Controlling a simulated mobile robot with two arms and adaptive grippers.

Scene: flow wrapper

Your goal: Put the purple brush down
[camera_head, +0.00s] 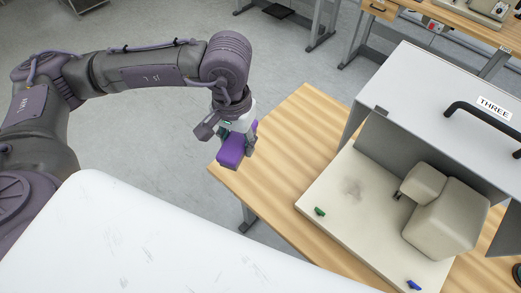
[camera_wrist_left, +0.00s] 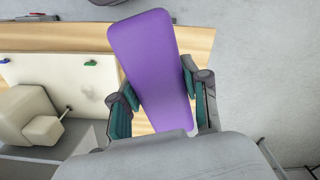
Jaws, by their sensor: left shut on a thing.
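The purple brush (camera_head: 232,150) is in my left gripper (camera_head: 238,137), over the near left corner of the wooden table (camera_head: 281,127) in the head view. In the left wrist view the brush (camera_wrist_left: 152,60) stands out between the two fingers of the left gripper (camera_wrist_left: 162,103), which are closed on its sides. Part of the wooden table (camera_wrist_left: 190,42) shows behind it. I cannot tell from these views whether the brush touches the table top. My right gripper is not in view.
The flow wrapper (camera_head: 441,94), with an open front and a handle marked THREE, stands on the table at the right. A green piece (camera_head: 319,211) and a blue piece (camera_head: 413,285) lie on its pale base. Bare table top lies left of it. Other benches stand behind.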

